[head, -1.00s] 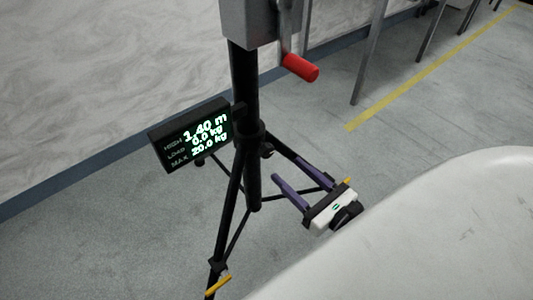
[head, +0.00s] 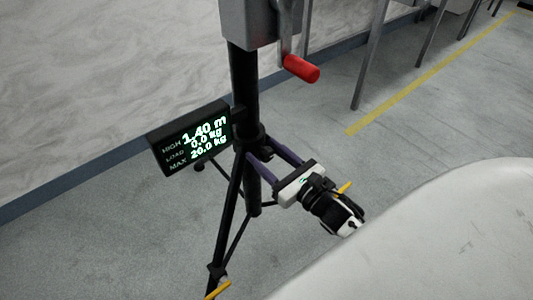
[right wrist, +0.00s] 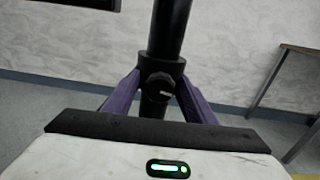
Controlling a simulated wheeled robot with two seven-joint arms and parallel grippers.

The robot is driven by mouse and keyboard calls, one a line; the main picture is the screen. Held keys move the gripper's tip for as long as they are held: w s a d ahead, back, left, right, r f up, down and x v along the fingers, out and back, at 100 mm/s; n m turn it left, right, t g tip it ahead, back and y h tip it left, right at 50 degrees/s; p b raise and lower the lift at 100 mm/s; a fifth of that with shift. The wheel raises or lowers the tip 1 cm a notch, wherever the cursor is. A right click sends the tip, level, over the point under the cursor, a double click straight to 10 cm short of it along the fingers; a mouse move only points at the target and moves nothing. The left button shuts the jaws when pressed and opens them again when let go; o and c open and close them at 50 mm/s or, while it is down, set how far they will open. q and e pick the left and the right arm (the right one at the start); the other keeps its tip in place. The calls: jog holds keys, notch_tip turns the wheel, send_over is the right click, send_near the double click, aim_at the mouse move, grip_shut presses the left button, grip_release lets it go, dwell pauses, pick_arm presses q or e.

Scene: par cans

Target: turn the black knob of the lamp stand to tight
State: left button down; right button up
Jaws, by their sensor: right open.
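The lamp stand (head: 245,85) is a black pole on tripod legs. Its black knob (right wrist: 160,87) sits on a collar on the pole, in the middle of the right wrist view, with a pale mark on its face. My right gripper (head: 260,149) is open. Its two purple fingers point at the collar, and in the right wrist view (right wrist: 159,78) one lies on each side of the knob, apparently apart from it. In the head view the fingers mostly hide the knob. My left gripper is not in view.
A black display (head: 190,137) on the stand reads 1.40 m, 0.0 kg and max 20.0 kg. A red crank handle (head: 302,68) hangs from the grey box (head: 248,22) above. Yellow-tipped tripod feet spread low.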

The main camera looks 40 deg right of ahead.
jog(key=shift+c, duration=0.4)
jog(key=c, duration=1)
jog(key=shift+o, duration=0.2)
jog(key=shift+m, duration=0.3)
